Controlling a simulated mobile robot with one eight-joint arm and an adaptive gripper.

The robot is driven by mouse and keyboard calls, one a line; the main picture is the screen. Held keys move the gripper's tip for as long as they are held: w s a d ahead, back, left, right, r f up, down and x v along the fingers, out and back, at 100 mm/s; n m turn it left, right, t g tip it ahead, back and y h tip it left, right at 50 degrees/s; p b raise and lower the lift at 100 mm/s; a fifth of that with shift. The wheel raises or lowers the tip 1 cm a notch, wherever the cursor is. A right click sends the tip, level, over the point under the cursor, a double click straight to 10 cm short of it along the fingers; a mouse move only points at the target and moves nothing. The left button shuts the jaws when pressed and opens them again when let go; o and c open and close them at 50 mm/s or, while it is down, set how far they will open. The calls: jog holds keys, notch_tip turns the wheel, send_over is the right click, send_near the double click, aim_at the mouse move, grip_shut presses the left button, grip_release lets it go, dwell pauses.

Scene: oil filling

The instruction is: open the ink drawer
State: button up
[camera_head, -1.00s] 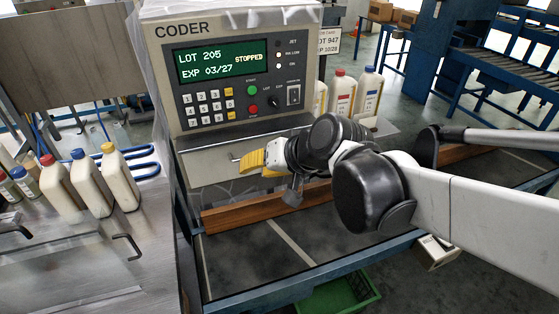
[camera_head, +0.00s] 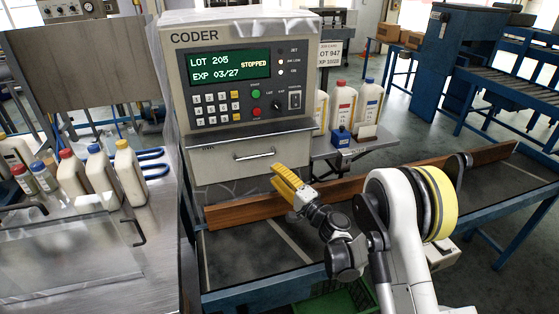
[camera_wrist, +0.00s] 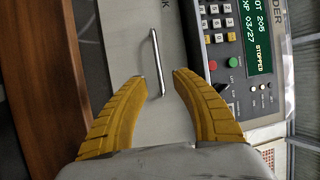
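The ink drawer (camera_head: 220,165) is a grey panel below the keypad of the coder (camera_head: 244,60). It looks closed, with a thin metal bar handle (camera_head: 254,155) across its front. In the wrist view the handle (camera_wrist: 157,62) runs nearly upright, ahead of the fingertips, with its lower end close to the gap between them. My gripper (camera_head: 275,173) has yellow fingers and is just below and right of the handle in the head view. In the wrist view my gripper (camera_wrist: 158,76) is open and empty, with bare drawer front visible between the fingers.
A wooden rail (camera_head: 235,210) runs along the conveyor below the drawer. Several bottles (camera_head: 130,172) stand on the metal bench at left. A side shelf (camera_head: 345,147) at right holds more bottles and a small blue item (camera_head: 341,137).

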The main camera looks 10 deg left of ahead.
aim_at(258, 157)
jog(key=b+x, duration=0.2)
jog(key=x, duration=0.8)
jog(key=shift+w+a+f+b, duration=0.1)
jog(key=shift+w+a+b, duration=0.1)
jog(key=shift+w+b, duration=0.1)
grip_shut()
